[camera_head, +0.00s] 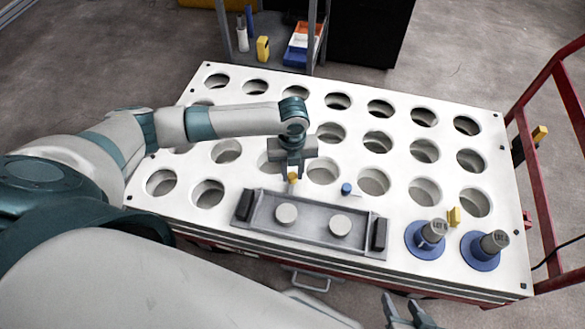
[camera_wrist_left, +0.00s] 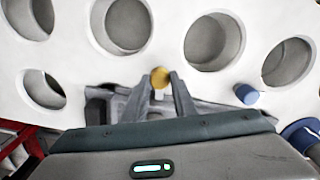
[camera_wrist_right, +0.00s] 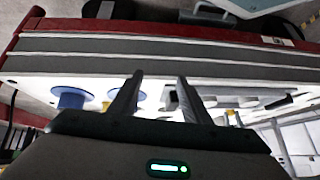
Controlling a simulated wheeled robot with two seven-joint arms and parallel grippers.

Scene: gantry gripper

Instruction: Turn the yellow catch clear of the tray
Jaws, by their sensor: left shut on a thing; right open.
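The grey tray (camera_head: 262,212) sits near the front edge of the white table, with two pale round discs in it and dark handles at both ends. The yellow catch (camera_head: 292,177) is at the tray's back edge; it also shows in the left wrist view (camera_wrist_left: 160,77). My left gripper (camera_head: 291,172) reaches down over it and is shut on it, one finger on each side. My right gripper (camera_head: 408,318) is open and empty in front of the table's front edge, low in the head view.
A blue knob (camera_head: 346,188) stands behind the tray, right of the catch. Two grey cylinders on blue bases (camera_head: 425,240) and a yellow block (camera_head: 453,217) are at the right. The white table (camera_head: 300,98) has many round holes. A red frame (camera_head: 570,95) stands at its right.

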